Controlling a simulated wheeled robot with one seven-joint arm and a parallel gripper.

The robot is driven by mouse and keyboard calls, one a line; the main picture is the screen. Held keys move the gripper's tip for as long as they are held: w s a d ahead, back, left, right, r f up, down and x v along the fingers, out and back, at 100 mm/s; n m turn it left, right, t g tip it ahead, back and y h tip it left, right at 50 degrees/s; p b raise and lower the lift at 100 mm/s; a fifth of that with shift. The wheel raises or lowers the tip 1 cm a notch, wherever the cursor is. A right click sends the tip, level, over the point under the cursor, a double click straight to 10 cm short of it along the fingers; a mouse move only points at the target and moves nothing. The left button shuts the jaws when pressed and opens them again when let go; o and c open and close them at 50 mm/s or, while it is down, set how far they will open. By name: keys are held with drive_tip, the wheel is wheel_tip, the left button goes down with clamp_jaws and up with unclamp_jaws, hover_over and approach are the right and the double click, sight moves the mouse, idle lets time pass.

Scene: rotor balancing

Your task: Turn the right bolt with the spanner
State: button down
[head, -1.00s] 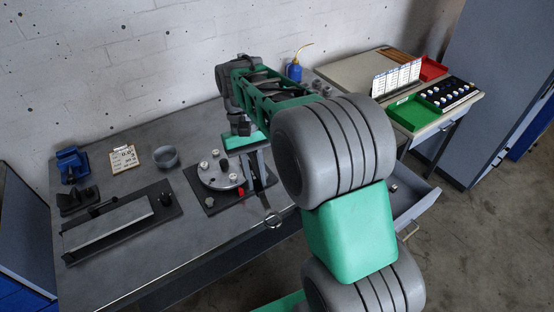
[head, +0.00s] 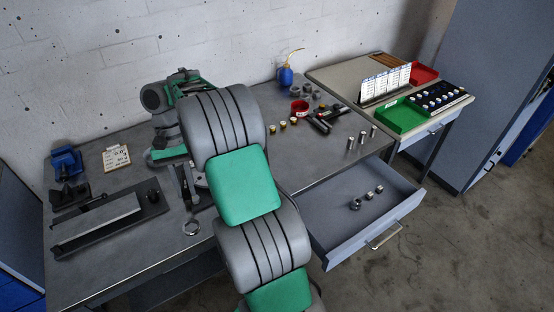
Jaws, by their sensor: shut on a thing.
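My gripper (head: 185,192) is low over the left half of the bench, shut on the spanner (head: 191,220). The spanner's ring end points toward the bench's front edge; its other end is hidden at the gripper. The rotor fixture is mostly hidden behind my arm, with only a small part of its base (head: 205,197) showing just right of the fingers. The right bolt is hidden, so I cannot tell whether the spanner touches it.
A long plate on a dark base (head: 98,222), a blue vise (head: 66,163) and a clipboard (head: 116,158) lie to the left. An open drawer (head: 335,222) with metal pieces juts out at the right. Sockets, a red ring and a blue oil can (head: 286,76) stand on the bench's right.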

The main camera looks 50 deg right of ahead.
drive_tip(key=w+d+f+m+t+y, duration=0.1)
drive_tip(key=d+f+m+t, duration=0.15)
drive_tip(key=d+m, duration=0.4)
drive_tip(key=w+d+f+m+t+y, duration=0.1)
drive_tip(key=d+f+m, duration=0.25)
drive_tip(key=d, duration=0.65)
drive_tip(key=s+d+f+m+t+b, duration=0.1)
drive_tip(key=s+d+f+m, duration=0.1)
drive_tip(key=d+f+m, duration=0.1)
drive_tip(key=s+d+f+m+t+h+b, duration=0.1)
drive_tip(key=s+d+f+m+b, duration=0.1)
drive_tip(key=d+m, duration=0.3)
drive_tip(key=s+d+f+m+t+b, duration=0.1)
drive_tip(key=s+d+f+m+t, duration=0.1)
drive_tip(key=d, duration=0.7)
drive_tip(key=shift+s+f+m+h, duration=0.3)
drive_tip(key=shift+s+f+m, duration=0.15)
drive_tip(key=shift+f+m, duration=0.5)
drive_tip(key=shift+f, duration=0.5)
drive_tip(key=shift+r+p, duration=0.15)
drive_tip(key=shift+p, duration=0.45)
drive_tip(key=shift+p, duration=0.8)
drive_tip(key=shift+f, duration=1.1)
